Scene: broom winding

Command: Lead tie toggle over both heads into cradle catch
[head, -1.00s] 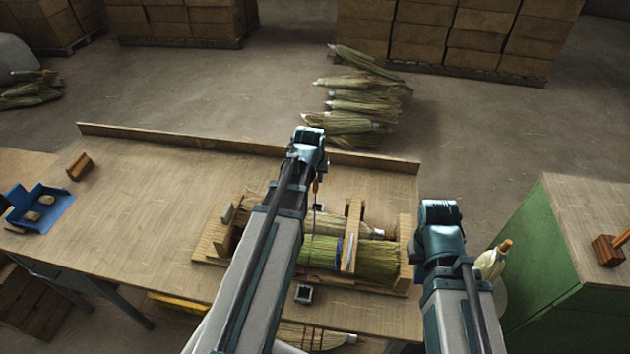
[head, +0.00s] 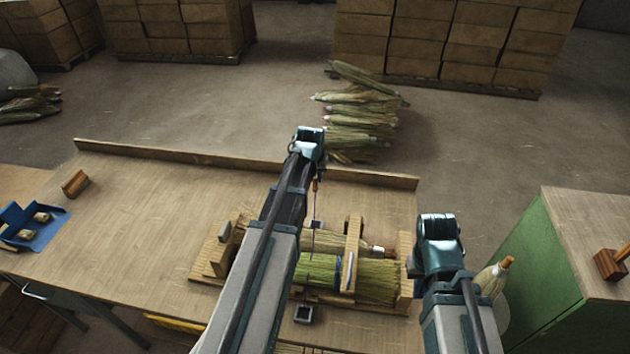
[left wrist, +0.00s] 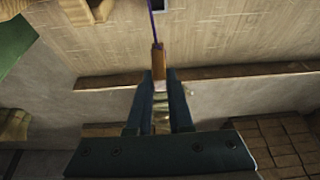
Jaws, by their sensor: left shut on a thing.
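My left gripper (left wrist: 159,85) is shut on a small brown wooden toggle (left wrist: 158,60), with a purple cord (left wrist: 153,25) running from its far end. In the head view the toggle (head: 316,186) hangs below my left gripper, and the cord (head: 314,215) runs down from it toward the broom heads. Two broom heads lie side by side in the wooden cradle (head: 404,250): a green one (head: 375,280) in front with a blue band, and a paler one (head: 325,241) behind. My left arm hides the cradle's left part. My right gripper is hidden behind its wrist. I cannot make out the catch.
A small dark square fitting (head: 303,314) sits at the bench's front. A raised lip (head: 230,161) runs along the bench's back edge. A blue tray (head: 35,228) and a wooden block (head: 75,184) are at the left. A green cabinet (head: 545,260) stands right.

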